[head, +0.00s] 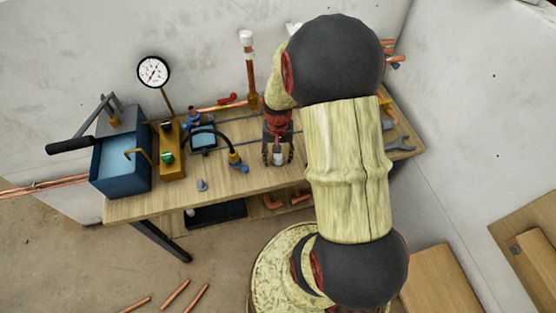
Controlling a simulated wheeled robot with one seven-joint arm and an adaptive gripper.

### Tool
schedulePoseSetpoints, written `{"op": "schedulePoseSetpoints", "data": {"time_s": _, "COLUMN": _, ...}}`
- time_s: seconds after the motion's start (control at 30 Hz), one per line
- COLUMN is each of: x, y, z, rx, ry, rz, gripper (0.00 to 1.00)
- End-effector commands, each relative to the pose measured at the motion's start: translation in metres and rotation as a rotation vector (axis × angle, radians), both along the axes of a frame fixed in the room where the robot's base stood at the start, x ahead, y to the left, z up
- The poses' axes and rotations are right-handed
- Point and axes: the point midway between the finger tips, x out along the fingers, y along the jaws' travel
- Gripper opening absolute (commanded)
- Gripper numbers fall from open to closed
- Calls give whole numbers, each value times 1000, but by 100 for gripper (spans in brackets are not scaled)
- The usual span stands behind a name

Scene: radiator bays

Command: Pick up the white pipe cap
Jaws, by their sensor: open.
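A small white piece that looks like the white pipe cap (278,159) is on the wooden workbench (235,182), low between my fingers. My gripper (278,155) points down over the bench, one dark finger on each side of the piece. It is open. I cannot tell whether either finger touches the piece. Part of the piece is hidden by the gripper. Another white top (247,36) sits on an upright copper pipe (251,75) at the back of the bench.
A blue tank (121,167), a brass block (172,152) and a round gauge (153,72) stand at the left. A blue-ended hose fitting (238,163) is just left of my gripper. A small grey piece (202,185) lies near the front edge. A wrench (400,145) lies right.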

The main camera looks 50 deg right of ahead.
Motion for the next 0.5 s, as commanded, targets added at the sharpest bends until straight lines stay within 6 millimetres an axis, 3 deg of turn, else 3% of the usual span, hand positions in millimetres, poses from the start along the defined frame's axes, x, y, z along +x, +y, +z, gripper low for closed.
{"op": "schedulePoseSetpoints", "data": {"time_s": 0.23, "x": 0, "y": 0, "z": -2, "rx": -1, "ry": -1, "rz": 0, "gripper": 49}}
{"op": "schedulePoseSetpoints", "data": {"time_s": 0.5, "x": 0, "y": 0, "z": -2, "rx": -1, "ry": -1, "rz": 0, "gripper": 33}}
